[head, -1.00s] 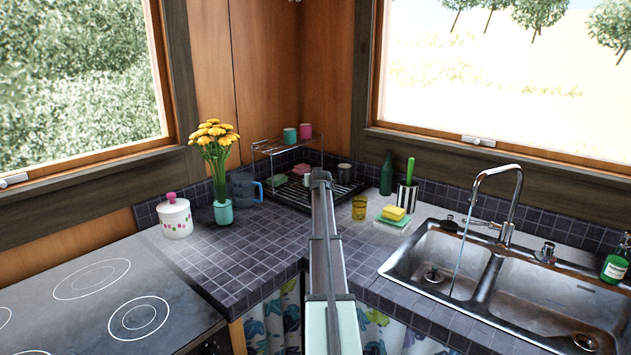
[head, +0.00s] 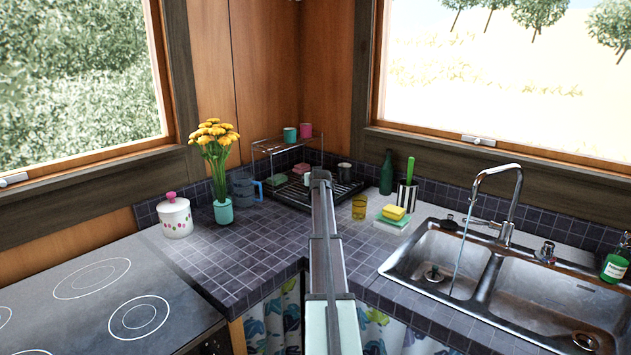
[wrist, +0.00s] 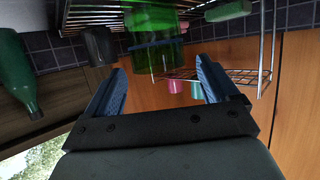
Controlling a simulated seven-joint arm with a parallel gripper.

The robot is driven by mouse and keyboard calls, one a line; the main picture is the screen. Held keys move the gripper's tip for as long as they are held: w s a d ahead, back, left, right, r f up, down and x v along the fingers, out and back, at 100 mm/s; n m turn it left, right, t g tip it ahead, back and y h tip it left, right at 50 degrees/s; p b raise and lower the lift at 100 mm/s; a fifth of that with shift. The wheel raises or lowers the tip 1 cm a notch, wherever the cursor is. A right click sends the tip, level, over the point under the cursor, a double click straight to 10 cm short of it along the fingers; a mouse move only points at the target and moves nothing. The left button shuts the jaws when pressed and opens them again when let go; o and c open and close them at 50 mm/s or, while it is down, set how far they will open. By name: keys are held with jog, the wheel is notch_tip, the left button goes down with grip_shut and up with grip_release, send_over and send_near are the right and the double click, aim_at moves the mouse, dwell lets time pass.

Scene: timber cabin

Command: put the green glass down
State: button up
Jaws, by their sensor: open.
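The green glass (wrist: 155,28) is see-through and shows at the top middle of the wrist view, which is upside down. It is at the dish rack (wrist: 92,16), just beyond my fingertips and in line with the space between them. My gripper (wrist: 160,72) is open, with one blue finger on each side and nothing clamped. I cannot tell whether the glass touches a finger or exactly how it rests on the rack. In the head view, my arm covers my gripper, and I cannot make out the glass.
The dish rack (head: 290,200) has an upper shelf with a teal cup (head: 290,135) and a pink cup (head: 306,131). A dark cup (wrist: 98,46) and a green bottle (wrist: 14,75) stand nearby. A yellow glass (head: 359,207) and sponges (head: 392,214) stand right of my arm.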

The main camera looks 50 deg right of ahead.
jog(key=v, duration=1.2)
jog(key=shift+f, duration=0.1)
jog(key=shift+c, duration=0.4)
dwell(0.6)
